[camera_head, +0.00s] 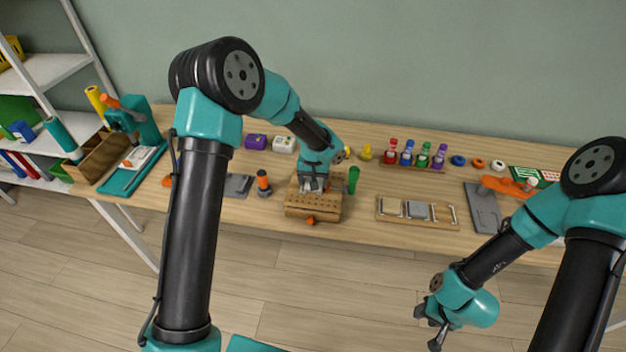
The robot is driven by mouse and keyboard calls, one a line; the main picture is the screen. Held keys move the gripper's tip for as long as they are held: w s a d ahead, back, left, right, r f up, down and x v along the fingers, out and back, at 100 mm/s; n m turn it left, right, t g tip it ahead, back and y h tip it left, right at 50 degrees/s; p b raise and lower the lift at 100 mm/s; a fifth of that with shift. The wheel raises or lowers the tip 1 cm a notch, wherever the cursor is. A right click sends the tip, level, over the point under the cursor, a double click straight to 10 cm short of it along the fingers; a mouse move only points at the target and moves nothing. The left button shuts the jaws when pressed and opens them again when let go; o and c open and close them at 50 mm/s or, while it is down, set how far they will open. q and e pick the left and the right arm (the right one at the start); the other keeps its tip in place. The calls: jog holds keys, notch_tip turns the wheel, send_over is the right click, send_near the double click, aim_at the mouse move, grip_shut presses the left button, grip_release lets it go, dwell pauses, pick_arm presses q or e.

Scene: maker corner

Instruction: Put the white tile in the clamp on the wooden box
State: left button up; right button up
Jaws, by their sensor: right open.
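The wooden box (313,207), with rows of small holes, stands near the front edge of the table. An orange knob (310,220) shows at its front; the rest of the clamp is hard to make out. My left gripper (314,188) points down at the back part of the box's top. A small pale patch shows around its fingers, but I cannot tell whether this is the white tile or part of the gripper, nor whether the fingers are shut. My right gripper (433,325) is open and empty, in front of the table and over the floor.
A wooden tray (448,226) with metal bars and a grey block lies right of the box. A green cylinder (353,179) stands close beside the box, and an orange-topped piece (263,184) to its left. Coloured bottles (407,155) stand behind.

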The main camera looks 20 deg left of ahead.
pick_arm(q)
jog(key=shift+s+d+f, duration=0.1)
jog(key=shift+d+f, duration=0.1)
notch_tip(320, 180, up, 13)
jog(key=shift+r, duration=0.2)
jog(key=shift+c, duration=0.4)
dwell(1.1)
